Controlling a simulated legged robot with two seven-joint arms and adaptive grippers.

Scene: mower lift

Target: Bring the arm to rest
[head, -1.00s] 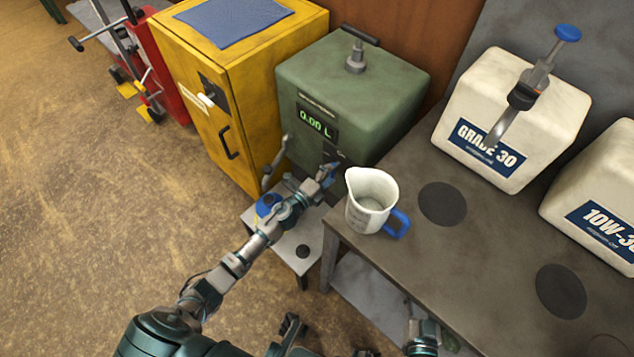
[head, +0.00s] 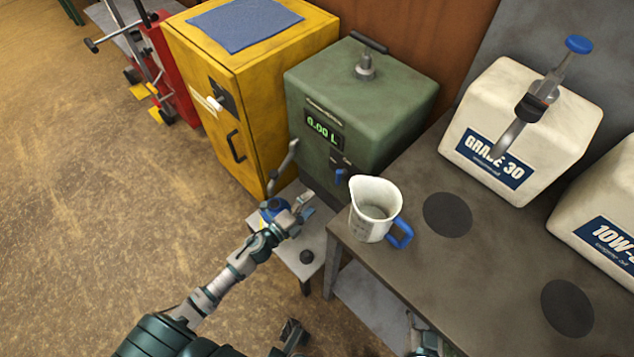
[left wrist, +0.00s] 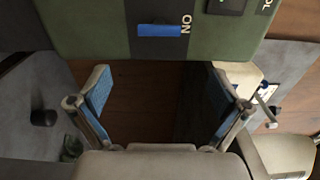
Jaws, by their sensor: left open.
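My left gripper (head: 304,207) is open and empty, in front of and below the green dispenser (head: 365,95). Its two blue-padded fingers stand wide apart in the left wrist view (left wrist: 165,98), with nothing between them. In that view the dispenser's blue lever (left wrist: 160,30) lies beside the word ON, beyond the fingertips and apart from them. In the head view the blue lever (head: 341,176) is up and right of the gripper.
A white jug (head: 371,212) with a blue handle stands on the bench (head: 405,270) close to the right. A yellow cabinet (head: 205,110) is at left. Open floor lies left.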

